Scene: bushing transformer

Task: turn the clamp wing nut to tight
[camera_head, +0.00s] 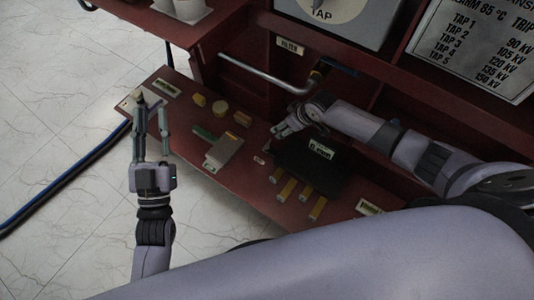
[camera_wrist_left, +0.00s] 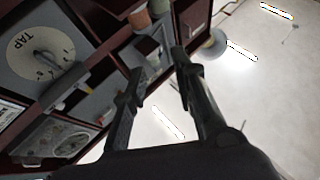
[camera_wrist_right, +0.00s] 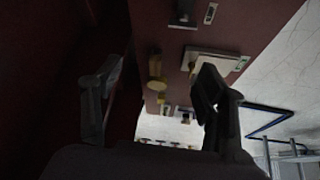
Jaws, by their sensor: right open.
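A pale plate with a small dark upright fitting (camera_head: 138,96) sits at the left end of the red shelf. A blue cable runs toward it, so it may be the clamp; the wing nut is too small to make out. My left gripper (camera_head: 150,112) is open and empty, its fingers pointing up the picture beside that fitting; contact cannot be told. Its spread fingers also show in the left wrist view (camera_wrist_left: 155,75). My right gripper (camera_head: 281,130) is over the middle of the shelf, open and empty. Its fingers are wide apart in the right wrist view (camera_wrist_right: 155,85).
A bent metal pipe (camera_head: 265,77) stands behind. The blue cable (camera_head: 65,172) lies on the pale floor.

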